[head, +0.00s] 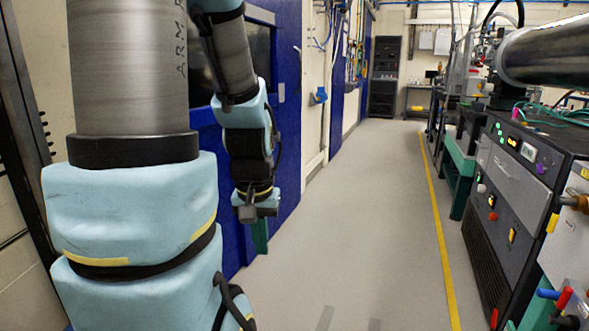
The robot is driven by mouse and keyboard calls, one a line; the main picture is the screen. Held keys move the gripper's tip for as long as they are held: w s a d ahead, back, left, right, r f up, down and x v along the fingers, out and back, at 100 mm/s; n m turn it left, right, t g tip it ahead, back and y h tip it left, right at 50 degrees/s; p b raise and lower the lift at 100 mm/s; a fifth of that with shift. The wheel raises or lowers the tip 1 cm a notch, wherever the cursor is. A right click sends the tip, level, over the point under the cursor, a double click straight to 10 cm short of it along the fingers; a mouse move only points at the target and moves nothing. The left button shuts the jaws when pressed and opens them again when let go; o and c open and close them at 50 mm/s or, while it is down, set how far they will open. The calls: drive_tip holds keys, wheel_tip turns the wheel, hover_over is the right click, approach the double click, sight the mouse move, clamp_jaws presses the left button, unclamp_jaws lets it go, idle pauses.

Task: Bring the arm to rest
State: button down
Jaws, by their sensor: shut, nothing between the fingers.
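My arm fills the left side of the head view, with grey tube links and light blue padded joints. It is raised in front of a blue panel wall and hangs down at its far end. My gripper (260,235) is at the lower end of the arm, pointing down above the floor. Its fingers look small and together, with nothing held between them. The wrist partly hides the fingers' upper part.
A blue wall with a dark window (255,55) stands close behind the arm. A grey floor aisle (350,220) runs clear to a dark rack (384,75). A yellow line (437,215) borders the right side, where an equipment cabinet (515,180) and a large metal pipe (550,52) stand.

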wheel_tip(320, 180, up, 18)
drive_tip(key=p, duration=1.5)
drive_tip(key=shift+f, duration=0.15)
